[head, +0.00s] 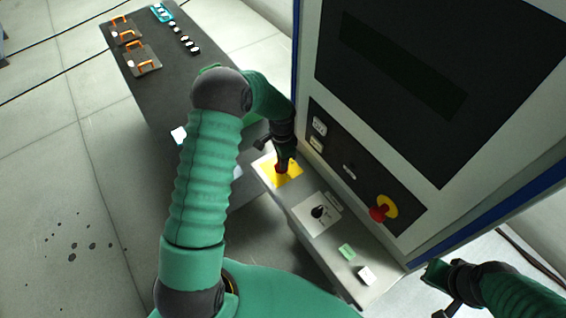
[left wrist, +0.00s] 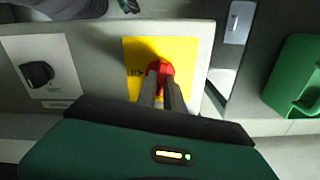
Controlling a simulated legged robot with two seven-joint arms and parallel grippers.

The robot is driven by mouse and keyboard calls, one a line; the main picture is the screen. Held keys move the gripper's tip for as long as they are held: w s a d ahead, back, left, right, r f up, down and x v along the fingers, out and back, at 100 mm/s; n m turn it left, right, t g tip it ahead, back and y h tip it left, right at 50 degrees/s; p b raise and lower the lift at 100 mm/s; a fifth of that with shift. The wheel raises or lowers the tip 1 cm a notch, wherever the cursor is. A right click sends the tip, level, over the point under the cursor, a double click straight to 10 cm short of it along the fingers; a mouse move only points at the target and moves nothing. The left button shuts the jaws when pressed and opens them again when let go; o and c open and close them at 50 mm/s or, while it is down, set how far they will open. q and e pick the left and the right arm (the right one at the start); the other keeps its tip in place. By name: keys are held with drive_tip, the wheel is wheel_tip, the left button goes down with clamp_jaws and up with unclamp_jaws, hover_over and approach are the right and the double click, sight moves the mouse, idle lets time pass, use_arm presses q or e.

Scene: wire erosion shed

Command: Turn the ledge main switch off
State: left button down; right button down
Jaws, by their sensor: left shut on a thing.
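The ledge main switch is a red handle (left wrist: 161,70) on a yellow plate (left wrist: 190,53) with small dark marks left of the handle in the left wrist view. In the head view the yellow plate (head: 292,178) lies at the far end of the grey ledge (head: 338,275), and a bit of red shows under my fingers. My left gripper (head: 284,161) reaches down onto the handle, its two fingers (left wrist: 164,90) shut on it. The fingers partly hide the handle, so its exact angle is unclear. My right gripper (head: 445,287) is at the lower right, away from the ledge.
A black knob (head: 318,212) on a white plate, a green button (head: 347,250) and a white button (head: 366,275) sit along the ledge. A red emergency stop (head: 380,212) is on the cabinet panel. A dark table (head: 185,75) with orange-handled plates stands at upper left.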

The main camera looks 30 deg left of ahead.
use_arm(q)
drive_tip(key=shift+a+n+b, duration=0.15)
drive_tip(key=shift+n+b, duration=0.15)
drive_tip(key=shift+n, duration=0.9)
drive_tip(key=shift+s, duration=0.1)
drive_tip(key=c, duration=1.6)
unclamp_jaws()
drive_tip(key=shift+f, duration=0.1)
drive_tip(key=shift+c, duration=0.2)
drive_tip(key=shift+o, duration=0.9)
wheel_tip(320, 180, up, 17)
drive_tip(key=b, duration=0.3)
drive_tip(key=shift+b, duration=0.35)
drive_tip(key=shift+a+f, duration=0.1)
